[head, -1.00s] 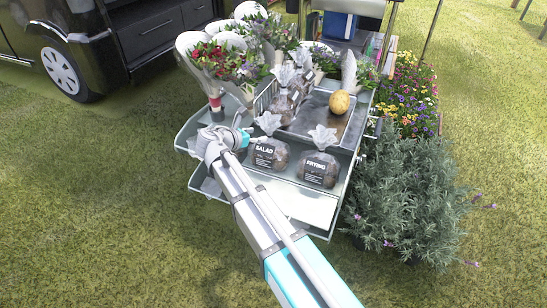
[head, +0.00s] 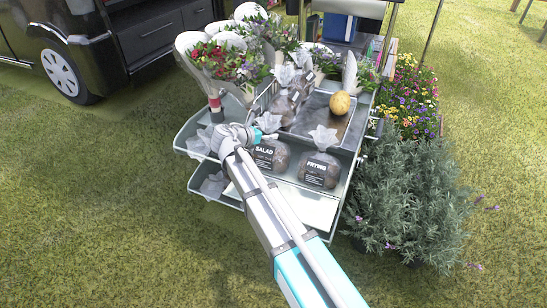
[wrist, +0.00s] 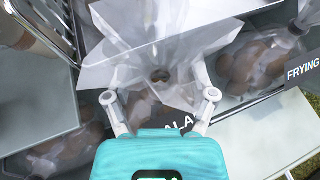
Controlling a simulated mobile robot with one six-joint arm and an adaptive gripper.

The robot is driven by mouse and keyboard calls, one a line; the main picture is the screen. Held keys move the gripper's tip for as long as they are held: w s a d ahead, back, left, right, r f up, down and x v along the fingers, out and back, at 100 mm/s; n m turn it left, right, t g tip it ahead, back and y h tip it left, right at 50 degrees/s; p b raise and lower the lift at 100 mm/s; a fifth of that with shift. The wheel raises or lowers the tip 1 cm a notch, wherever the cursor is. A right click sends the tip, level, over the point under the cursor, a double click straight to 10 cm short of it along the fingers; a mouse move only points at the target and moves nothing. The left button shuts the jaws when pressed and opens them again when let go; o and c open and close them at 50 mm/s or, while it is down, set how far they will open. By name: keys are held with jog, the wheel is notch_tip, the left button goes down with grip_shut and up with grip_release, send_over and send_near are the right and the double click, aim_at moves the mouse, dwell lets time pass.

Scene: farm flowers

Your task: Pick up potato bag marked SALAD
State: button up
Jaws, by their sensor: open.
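The SALAD bag (head: 275,158) is a clear bag of potatoes with a dark label, standing on the cart's front shelf. In the wrist view its gathered plastic top (wrist: 160,75) spreads out between my fingers, and part of its label shows just beyond the gripper body. My gripper (head: 262,132) is at the top of this bag. In the wrist view the two fingers of my gripper (wrist: 158,82) are apart, one on each side of the bag's neck. I cannot tell whether they touch it. My arm hides the bag's left part in the head view.
The FRYING bag (head: 320,168) stands close to the right. Wrapped bouquets (head: 215,65) stand at the back left. A lavender bush (head: 415,200) is right of the cart.

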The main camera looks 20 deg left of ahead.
jog(key=shift+w+d+f, duration=0.25)
jog(key=shift+w, duration=0.25)
grip_shut()
dwell(0.3)
